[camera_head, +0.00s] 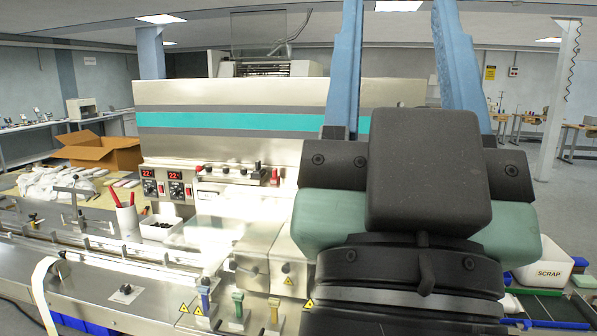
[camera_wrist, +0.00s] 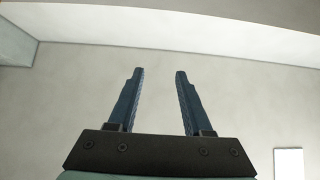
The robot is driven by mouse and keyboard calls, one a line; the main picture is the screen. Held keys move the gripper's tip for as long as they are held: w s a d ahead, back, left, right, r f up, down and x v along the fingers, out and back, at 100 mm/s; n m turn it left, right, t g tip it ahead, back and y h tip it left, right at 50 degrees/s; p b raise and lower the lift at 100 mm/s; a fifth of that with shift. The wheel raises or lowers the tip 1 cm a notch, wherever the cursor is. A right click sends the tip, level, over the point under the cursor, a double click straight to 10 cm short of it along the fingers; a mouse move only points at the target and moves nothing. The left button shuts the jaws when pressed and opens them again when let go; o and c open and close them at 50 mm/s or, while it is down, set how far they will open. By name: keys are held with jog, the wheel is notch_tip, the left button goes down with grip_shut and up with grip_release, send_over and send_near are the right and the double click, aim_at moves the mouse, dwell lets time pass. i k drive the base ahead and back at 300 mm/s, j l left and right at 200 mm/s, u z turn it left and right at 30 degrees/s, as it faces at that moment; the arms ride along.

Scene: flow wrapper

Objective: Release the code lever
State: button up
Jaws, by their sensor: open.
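My gripper (camera_head: 398,8) points upward in the head view, its two blue fingers spread apart with nothing between them. It stands in front of the flow wrapper (camera_head: 230,95) and hides part of its right side. The wrist view also shows my gripper (camera_wrist: 160,72) open and empty, facing a plain pale surface. No readable label shows which is the code lever. My gripper is well apart from these levers.
Warning triangles (camera_head: 198,310) sit by the levers. Left are a cup of red pens (camera_head: 127,218), a white bin (camera_head: 160,228) and an open cardboard box (camera_head: 98,150). A white SCRAP bin (camera_head: 543,273) stands right of my arm. A white panel (camera_wrist: 289,163) shows in the wrist view.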

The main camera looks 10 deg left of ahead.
aim_at(199, 168)
jog(key=u, duration=1.4)
jog(key=i, duration=2.9)
jog(key=z, duration=1.4)
